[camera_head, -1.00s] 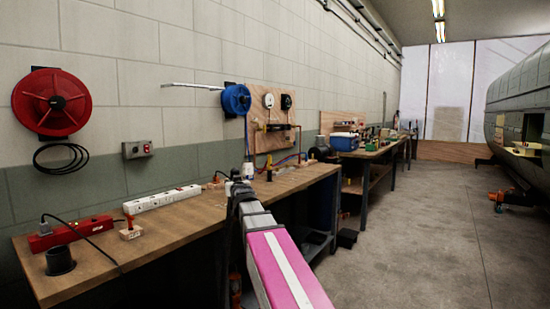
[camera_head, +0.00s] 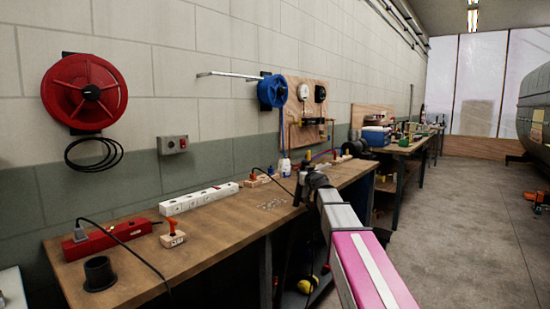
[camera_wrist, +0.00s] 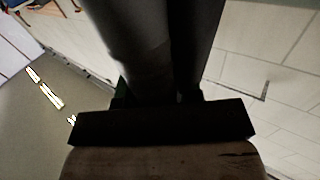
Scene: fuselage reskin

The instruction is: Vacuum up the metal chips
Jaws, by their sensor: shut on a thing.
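The metal chips (camera_head: 271,205) are a small scatter of pale bits on the wooden workbench (camera_head: 215,236), left of my gripper. My gripper (camera_head: 306,184) is above the bench's right part in the head view. It is shut on a dark thing (camera_head: 300,192), likely the vacuum's nozzle, which stands apart from the chips. The dark thing's lower end is hard to make out. In the wrist view, dark grey shapes and a black bar (camera_wrist: 160,122) fill the middle; I cannot tell which part is held.
A white power strip (camera_head: 198,199), a red power box (camera_head: 110,236) with a cord, an orange-topped block (camera_head: 173,238) and a black cup (camera_head: 100,273) are on the bench's left. Red (camera_head: 84,92) and blue reels (camera_head: 272,91) hang on the wall. Open floor lies right.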

